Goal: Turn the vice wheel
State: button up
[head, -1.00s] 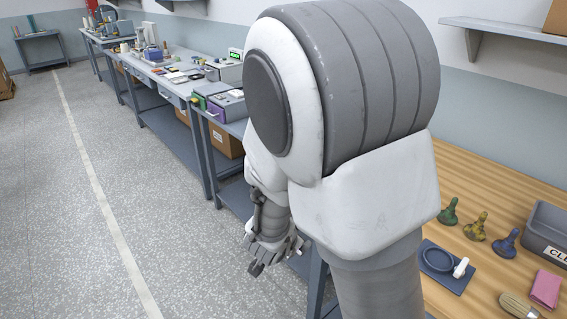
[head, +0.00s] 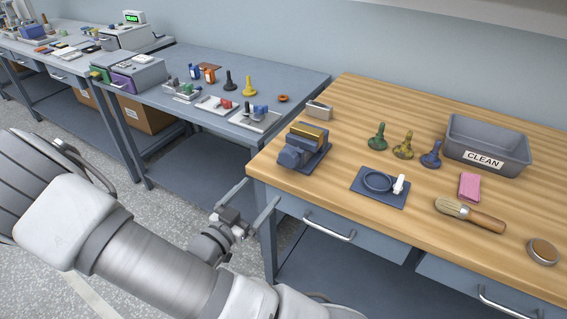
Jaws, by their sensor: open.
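A blue-grey vice-like block with a brass-coloured top (head: 303,148) stands near the left front corner of the wooden bench. A rounded grey part on its front may be its wheel, but I cannot tell clearly. A dark blue ring (head: 377,181) lies on a blue plate to its right, with a white peg beside it. My gripper (head: 262,190) is open and empty, its two fingers spread, in front of the bench's left front corner. It appears apart from the vice.
The wooden bench (head: 340,110) also bears green, yellow and blue bobbin-like pieces, a grey CLEAN bin (head: 487,146), a pink cloth (head: 469,187), a brush (head: 470,215) and a round tin (head: 542,251). Drawer handles (head: 330,228) stick out in front. A grey bench (head: 230,85) stands to the left.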

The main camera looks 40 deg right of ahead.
aim_at(286, 162)
jog(key=x, duration=1.3)
jog(key=shift+w+d, duration=0.2)
jog(key=shift+d, duration=0.15)
jog(key=shift+c, duration=0.2)
jog(key=c, duration=1.3)
